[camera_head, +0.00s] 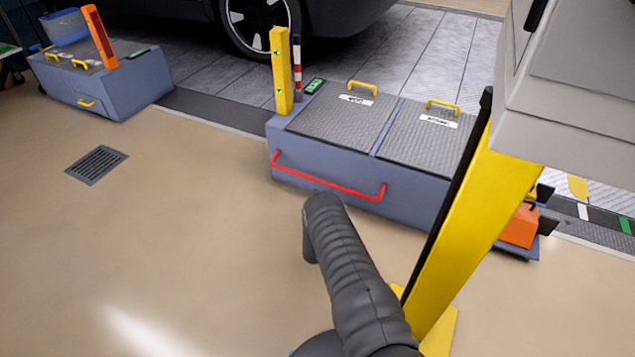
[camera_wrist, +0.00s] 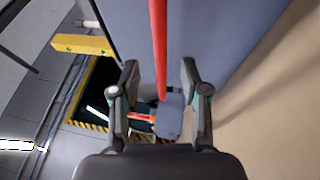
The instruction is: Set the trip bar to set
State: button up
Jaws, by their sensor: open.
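The trip bar (camera_head: 325,184) is a red rail along the front face of a blue-grey box (camera_head: 405,195), bent back into the face at both ends. In the wrist view the red bar (camera_wrist: 158,40) runs down from the top edge, and its lower end appears between the fingertips. My gripper (camera_wrist: 160,78) is open, with one finger on each side of the bar in the picture. I see no finger closed on it, and cannot tell whether either finger touches it. In the head view my arm hides the gripper.
A yellow post (camera_head: 282,70) and a red-and-white post (camera_head: 297,65) stand at the box's left end. A yellow column (camera_head: 465,235) with a grey cabinet (camera_head: 570,90) stands close on the right. The floor left of my arm is clear around a drain grate (camera_head: 97,164).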

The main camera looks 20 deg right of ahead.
aim_at(317, 179)
jog(key=b+x, duration=0.1)
jog(key=x, duration=0.7)
jog(key=shift+w+d+r, duration=0.1)
jog(key=shift+w+d, duration=0.05)
jog(key=shift+w, duration=0.15)
grip_shut()
